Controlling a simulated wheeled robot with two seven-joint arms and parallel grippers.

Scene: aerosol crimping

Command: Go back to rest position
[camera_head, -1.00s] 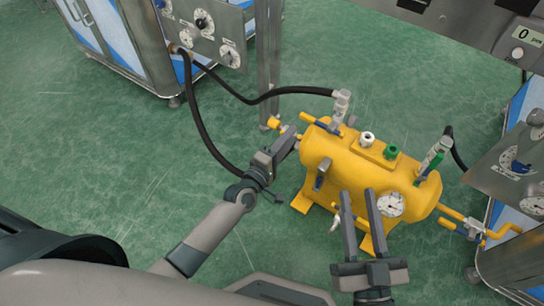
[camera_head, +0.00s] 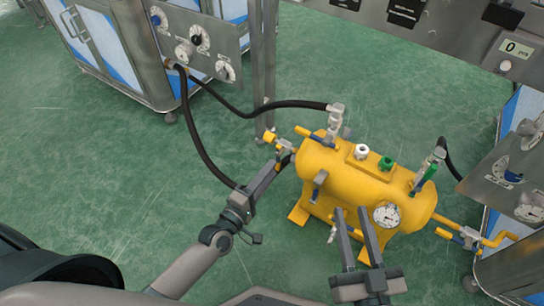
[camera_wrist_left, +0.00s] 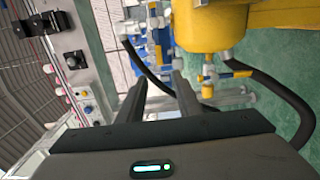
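My left gripper (camera_head: 276,168) is beside the left end of the yellow tank (camera_head: 345,182), just below its yellow-handled valve. In the left wrist view its two fingers (camera_wrist_left: 160,92) stand apart with nothing between them. The tank's yellow end also shows there at the upper right (camera_wrist_left: 215,28). My right gripper (camera_head: 352,236) is in front of the tank, left of its round gauge (camera_head: 386,215). Its two fingers are parallel and apart, with no object seen between them. Whether either gripper touches the tank is unclear.
A black hose (camera_head: 192,135) runs from the steel cabinet (camera_head: 125,50) at the upper left, passing close to my left gripper. Another hose (camera_head: 285,104) reaches the tank's top. A steel machine panel (camera_head: 515,178) stands at the right. Green floor (camera_head: 90,200) is open on the left.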

